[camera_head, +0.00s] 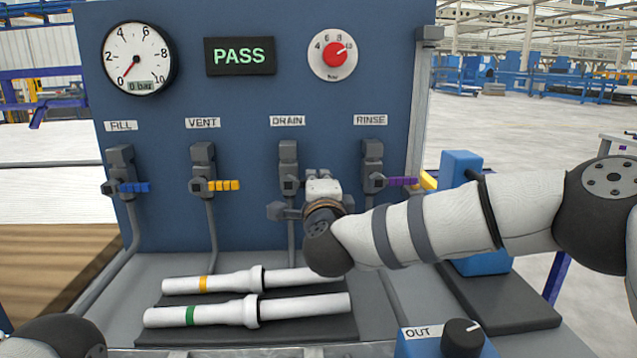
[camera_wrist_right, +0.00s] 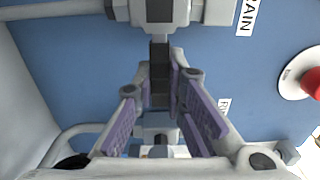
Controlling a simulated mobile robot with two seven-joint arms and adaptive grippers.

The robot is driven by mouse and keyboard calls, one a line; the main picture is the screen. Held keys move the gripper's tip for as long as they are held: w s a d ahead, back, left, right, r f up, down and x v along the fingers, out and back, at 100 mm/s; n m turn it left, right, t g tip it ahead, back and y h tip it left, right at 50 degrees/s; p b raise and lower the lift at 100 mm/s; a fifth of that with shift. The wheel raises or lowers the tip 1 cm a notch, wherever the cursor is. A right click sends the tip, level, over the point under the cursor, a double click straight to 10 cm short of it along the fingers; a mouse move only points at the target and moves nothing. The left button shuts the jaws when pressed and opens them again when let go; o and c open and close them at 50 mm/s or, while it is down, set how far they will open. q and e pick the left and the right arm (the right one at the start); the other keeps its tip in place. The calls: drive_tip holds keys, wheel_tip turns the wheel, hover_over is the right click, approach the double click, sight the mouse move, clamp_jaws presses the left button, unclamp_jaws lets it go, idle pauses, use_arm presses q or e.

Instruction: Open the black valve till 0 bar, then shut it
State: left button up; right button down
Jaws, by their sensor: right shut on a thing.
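The black valve (camera_head: 289,160) sits under the DRAIN label on the blue panel. Its black handle (camera_wrist_right: 160,72) shows in the right wrist view, sticking out sideways from the grey body toward the RINSE side. My right gripper (camera_head: 300,195) is at this valve, its purple-padded fingers (camera_wrist_right: 163,92) shut on the handle. In the head view the gripper hides most of the handle. The round gauge (camera_head: 137,58) has its red needle at 0 and its small readout shows 0 bar. My left gripper is out of view.
Valves with blue (camera_head: 134,187), yellow (camera_head: 224,185) and purple (camera_head: 403,181) handles flank it, all handles sideways. The display (camera_head: 240,56) reads PASS. A red knob (camera_head: 335,54) is at upper right. Two white pipes (camera_head: 215,313) lie on a dark mat below my right arm.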

drive_tip(key=shift+a+f, duration=0.1)
drive_tip(key=c, duration=1.6)
unclamp_jaws()
drive_tip(key=s, duration=1.2)
drive_tip(key=shift+d, duration=0.25)
